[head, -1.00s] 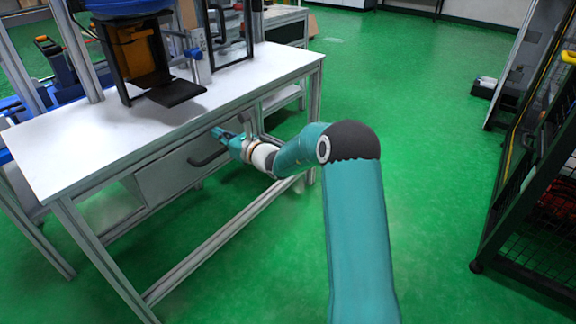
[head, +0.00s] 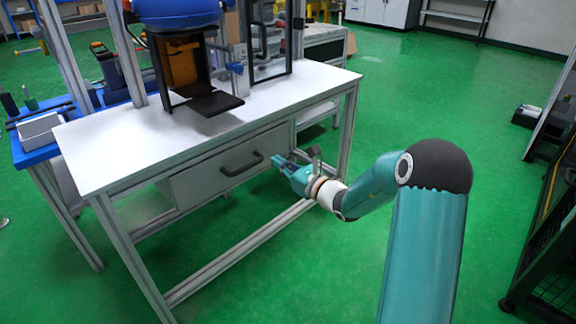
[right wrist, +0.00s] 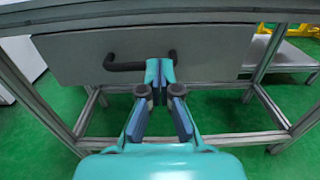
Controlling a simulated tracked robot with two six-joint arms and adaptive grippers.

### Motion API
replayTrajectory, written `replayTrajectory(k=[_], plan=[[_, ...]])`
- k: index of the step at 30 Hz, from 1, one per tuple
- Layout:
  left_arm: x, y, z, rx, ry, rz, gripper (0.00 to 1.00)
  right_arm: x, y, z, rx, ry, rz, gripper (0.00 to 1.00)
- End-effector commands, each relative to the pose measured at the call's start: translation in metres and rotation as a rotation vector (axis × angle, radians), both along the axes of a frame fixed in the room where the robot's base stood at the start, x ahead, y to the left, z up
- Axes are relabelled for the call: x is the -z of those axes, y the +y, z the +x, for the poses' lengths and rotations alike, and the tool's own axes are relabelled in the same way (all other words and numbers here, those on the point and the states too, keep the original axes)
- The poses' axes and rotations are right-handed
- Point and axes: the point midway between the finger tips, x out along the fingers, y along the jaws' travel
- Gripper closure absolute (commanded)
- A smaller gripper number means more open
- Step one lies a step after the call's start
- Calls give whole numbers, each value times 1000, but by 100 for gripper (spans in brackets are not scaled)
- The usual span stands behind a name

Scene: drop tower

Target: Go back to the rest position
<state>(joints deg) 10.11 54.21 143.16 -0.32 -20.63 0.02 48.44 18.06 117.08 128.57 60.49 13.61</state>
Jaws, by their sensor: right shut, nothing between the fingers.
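My right gripper (head: 280,161) is teal with dark pads and holds nothing. It is in front of the workbench, just right of the drawer handle (head: 243,164) in the head view. In the right wrist view its shut fingertips (right wrist: 159,68) overlap the right part of the black drawer handle (right wrist: 125,66). I cannot tell the exact gap between them. The grey drawer (head: 200,184) sits under the white tabletop (head: 120,145) and looks closed. My left gripper is not in view.
A drop tower with a black plate (head: 215,104) stands on the bench. A blue side table (head: 35,155) is at the left. A black mesh cage (head: 545,265) stands at the right. Green floor (head: 440,95) is open between bench and cage.

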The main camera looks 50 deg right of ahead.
Motion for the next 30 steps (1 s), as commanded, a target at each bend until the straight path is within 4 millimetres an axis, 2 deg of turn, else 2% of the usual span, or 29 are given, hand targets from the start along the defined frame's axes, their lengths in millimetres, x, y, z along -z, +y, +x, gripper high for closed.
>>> replayTrajectory(k=[3, 9, 13, 16, 20, 23, 24, 26, 27, 30], plan=[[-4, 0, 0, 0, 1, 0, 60, -1, 1, -16, 1, 2, 0, 100], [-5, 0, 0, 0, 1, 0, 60, 0, 2, -25, 0, 0, 0, 100], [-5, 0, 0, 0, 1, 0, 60, -1, 10, -19, -18, -5, 1, 100], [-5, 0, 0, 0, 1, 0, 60, 4, 33, -4, -69, -5, 20, 100], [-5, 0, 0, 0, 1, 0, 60, 29, 90, 24, -191, 19, 80, 100], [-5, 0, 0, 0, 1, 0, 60, 56, 155, 35, -350, 69, 105, 100], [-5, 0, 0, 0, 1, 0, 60, 69, 183, 34, -423, 104, 107, 100], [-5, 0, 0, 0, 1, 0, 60, 90, 224, 30, -537, 162, 100, 100], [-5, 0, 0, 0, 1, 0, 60, 103, 251, 24, -615, 202, 90, 100], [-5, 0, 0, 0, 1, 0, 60, 139, 315, -3, -819, 310, 42, 100]])
